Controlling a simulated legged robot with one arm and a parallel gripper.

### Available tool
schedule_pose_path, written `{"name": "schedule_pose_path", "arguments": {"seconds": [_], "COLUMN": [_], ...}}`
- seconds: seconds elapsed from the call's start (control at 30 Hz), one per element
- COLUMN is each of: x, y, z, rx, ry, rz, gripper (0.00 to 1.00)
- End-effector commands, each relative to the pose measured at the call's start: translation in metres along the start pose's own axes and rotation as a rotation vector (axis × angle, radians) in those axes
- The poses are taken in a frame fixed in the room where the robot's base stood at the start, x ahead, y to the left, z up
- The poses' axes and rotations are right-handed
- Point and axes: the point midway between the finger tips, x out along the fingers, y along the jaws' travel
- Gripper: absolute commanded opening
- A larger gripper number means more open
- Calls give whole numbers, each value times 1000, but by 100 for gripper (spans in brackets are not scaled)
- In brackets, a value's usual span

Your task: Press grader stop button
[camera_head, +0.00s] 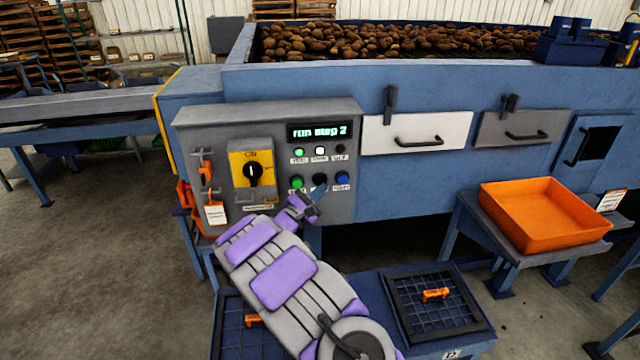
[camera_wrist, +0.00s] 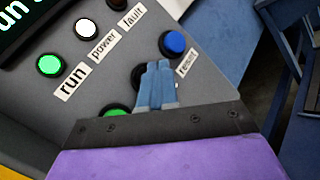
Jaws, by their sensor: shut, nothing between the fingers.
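The grey control panel (camera_head: 275,135) has a lower row of buttons: green (camera_head: 297,182), black (camera_head: 320,179) and blue (camera_head: 342,179). The black middle button's label is hidden, so I cannot read whether it says stop. My gripper (camera_head: 319,190) is shut and empty, its tips at the black button. In the wrist view, my blue fingers (camera_wrist: 155,85) lie together over the black button (camera_wrist: 138,76), covering most of it. I cannot tell whether they touch it. The blue button (camera_wrist: 173,44), labelled reset, is right of them; the green button (camera_wrist: 116,110) is partly hidden, lower left.
The display (camera_head: 319,131) reads "run step 2". The run lamp (camera_head: 299,152) glows green and the power lamp (camera_head: 320,151) white; the fault lamp (camera_head: 340,149) is dark. A yellow rotary switch (camera_head: 238,172) sits left. An orange tray (camera_head: 545,215) stands right.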

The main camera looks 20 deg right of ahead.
Motion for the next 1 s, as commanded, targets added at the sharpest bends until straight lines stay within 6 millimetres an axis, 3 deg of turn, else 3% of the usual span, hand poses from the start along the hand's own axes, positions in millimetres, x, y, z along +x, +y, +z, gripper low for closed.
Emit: {"name": "schedule_pose_path", "arguments": {"seconds": [1.0], "x": [7], "y": [5], "z": [-3], "rx": [0], "ry": [0], "rz": [0], "gripper": [0]}}
